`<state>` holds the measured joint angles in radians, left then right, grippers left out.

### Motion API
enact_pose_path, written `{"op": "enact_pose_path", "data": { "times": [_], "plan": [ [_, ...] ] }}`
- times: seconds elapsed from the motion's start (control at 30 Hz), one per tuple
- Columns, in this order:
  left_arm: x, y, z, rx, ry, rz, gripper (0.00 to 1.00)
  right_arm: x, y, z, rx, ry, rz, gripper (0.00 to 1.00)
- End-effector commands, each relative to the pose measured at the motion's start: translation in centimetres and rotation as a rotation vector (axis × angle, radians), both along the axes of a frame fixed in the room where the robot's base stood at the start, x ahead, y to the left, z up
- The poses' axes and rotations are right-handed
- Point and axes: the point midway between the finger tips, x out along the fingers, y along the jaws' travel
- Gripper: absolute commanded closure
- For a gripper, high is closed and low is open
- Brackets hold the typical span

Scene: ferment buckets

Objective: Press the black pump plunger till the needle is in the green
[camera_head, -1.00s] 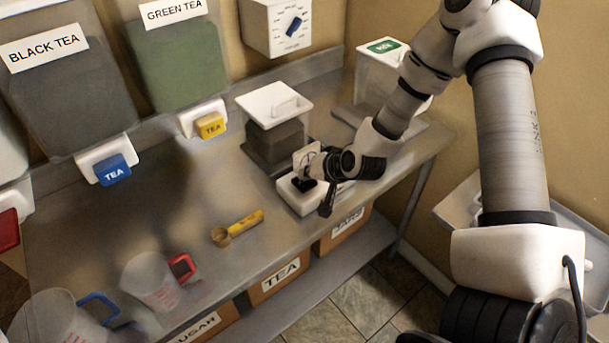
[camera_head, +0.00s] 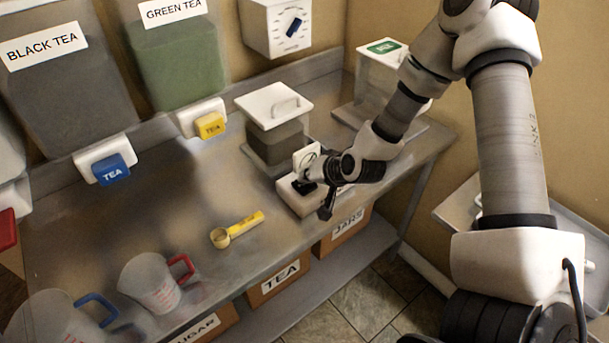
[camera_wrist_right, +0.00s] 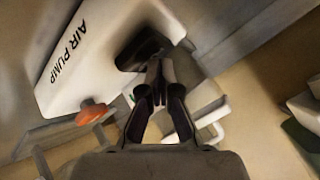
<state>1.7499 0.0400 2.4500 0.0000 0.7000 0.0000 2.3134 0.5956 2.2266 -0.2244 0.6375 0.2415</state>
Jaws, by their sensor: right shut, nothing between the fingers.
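The white air pump (camera_head: 293,200) stands near the front edge of the steel bench, below my right gripper. A white gauge plate (camera_head: 305,157) rises behind the gripper; its needle and green zone cannot be made out. In the right wrist view the pump body (camera_wrist_right: 85,55) reads "AIR PUMP", and the black plunger (camera_wrist_right: 138,50) is just past my fingertips. My right gripper (camera_head: 314,187) is shut and empty, its tips (camera_wrist_right: 154,80) at or touching the plunger; exact contact is unclear. My left gripper is out of view.
A lidded container (camera_head: 275,125) stands close behind the pump, and another with a green label (camera_head: 385,75) stands at the back right. A yellow scoop (camera_head: 238,229) and measuring jugs (camera_head: 152,282) are to the left. An orange part (camera_wrist_right: 92,112) shows beside the pump.

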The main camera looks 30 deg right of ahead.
Motion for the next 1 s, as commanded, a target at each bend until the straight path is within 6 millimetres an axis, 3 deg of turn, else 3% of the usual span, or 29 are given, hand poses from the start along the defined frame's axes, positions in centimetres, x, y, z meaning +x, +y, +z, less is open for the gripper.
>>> {"op": "enact_pose_path", "data": {
  "times": [0.63, 1.0],
  "plan": [
    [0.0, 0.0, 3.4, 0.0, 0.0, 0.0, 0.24, 0.0, 0.0, 3.8, 0.001, 0.001, 0.0, 1.0],
    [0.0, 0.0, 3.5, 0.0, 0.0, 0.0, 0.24, 0.0, 0.0, 4.0, 0.001, 0.0, -0.001, 1.0]
  ]
}}
